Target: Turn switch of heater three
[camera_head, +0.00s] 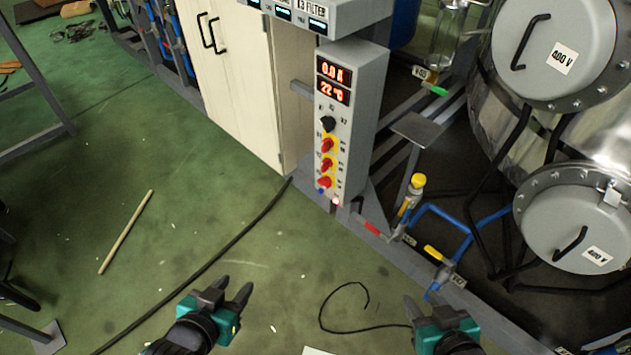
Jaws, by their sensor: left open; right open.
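A grey control box (365,120) stands upright near the middle of the head view. Its front has two red displays (333,82) reading 0.0 A and 22 °C. My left gripper (233,288) is open and empty, below and left of the box. My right gripper (434,302) is open and empty, below and right of it. Neither touches the box.
Cream cabinet doors (235,75) stand left of the box. Blue pipes with a yellow-handled valve (437,254) and a red-handled valve (372,228) lie to the right, before large metal vessels (575,222). A black cable (215,260) crosses the open green floor.

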